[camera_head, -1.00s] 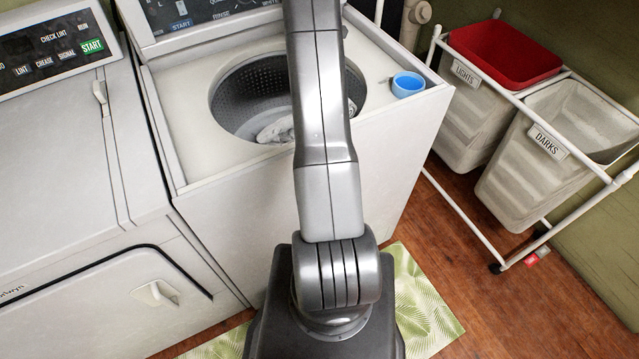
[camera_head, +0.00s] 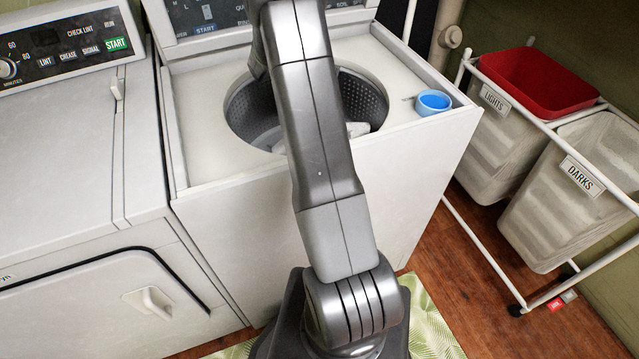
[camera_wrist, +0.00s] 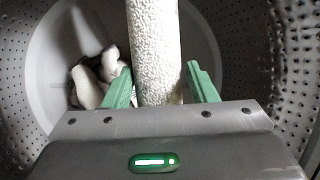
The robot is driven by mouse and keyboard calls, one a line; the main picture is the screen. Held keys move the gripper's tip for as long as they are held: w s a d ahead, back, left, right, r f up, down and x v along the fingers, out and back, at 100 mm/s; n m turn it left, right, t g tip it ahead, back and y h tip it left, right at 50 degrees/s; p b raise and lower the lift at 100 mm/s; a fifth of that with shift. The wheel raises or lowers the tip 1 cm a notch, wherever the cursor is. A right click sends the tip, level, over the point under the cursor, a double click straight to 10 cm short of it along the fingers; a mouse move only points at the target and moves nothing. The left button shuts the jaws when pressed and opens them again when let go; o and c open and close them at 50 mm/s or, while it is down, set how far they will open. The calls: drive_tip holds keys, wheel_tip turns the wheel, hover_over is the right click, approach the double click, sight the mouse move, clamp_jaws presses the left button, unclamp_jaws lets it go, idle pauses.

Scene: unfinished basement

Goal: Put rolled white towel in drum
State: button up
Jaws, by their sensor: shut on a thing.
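The rolled white towel (camera_wrist: 155,45) is a bumpy, upright-looking cylinder in the wrist view. My gripper (camera_wrist: 160,84) has its green fingers on either side of the towel and is shut on it. The perforated metal drum (camera_head: 362,98) of the top-loading washer is open in the head view. Its holed wall (camera_wrist: 272,60) surrounds the gripper and towel in the wrist view. In the head view my arm crosses in front of the drum and hides the gripper and the towel.
Crumpled white cloth (camera_wrist: 98,80) lies in the drum, also partly visible in the head view (camera_head: 356,129). A blue cup (camera_head: 433,102) stands on the washer's (camera_head: 200,135) right top edge. A dryer (camera_head: 60,150) adjoins at left; a hamper cart with bins (camera_head: 560,190) stands at right.

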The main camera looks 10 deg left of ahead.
drive_tip(key=s+d, duration=0.1)
drive_tip(key=s, duration=0.8)
drive_tip(key=shift+s+d+f+b, duration=0.1)
drive_tip(key=shift+s+f+b, duration=0.1)
drive_tip(key=shift+f, duration=1.8)
drive_tip(key=shift+s+f+b, duration=0.1)
drive_tip(key=shift+f+b, duration=0.1)
drive_tip(key=shift+f, duration=1.8)
drive_tip(key=shift+s+d+f+b, duration=0.1)
drive_tip(key=shift+s+f+b, duration=0.1)
drive_tip(key=shift+f, duration=1.8)
drive_tip(key=shift+f+b, duration=0.4)
drive_tip(key=shift+f, duration=0.2)
drive_tip(key=o, duration=1)
drive_tip(key=shift+r, duration=0.15)
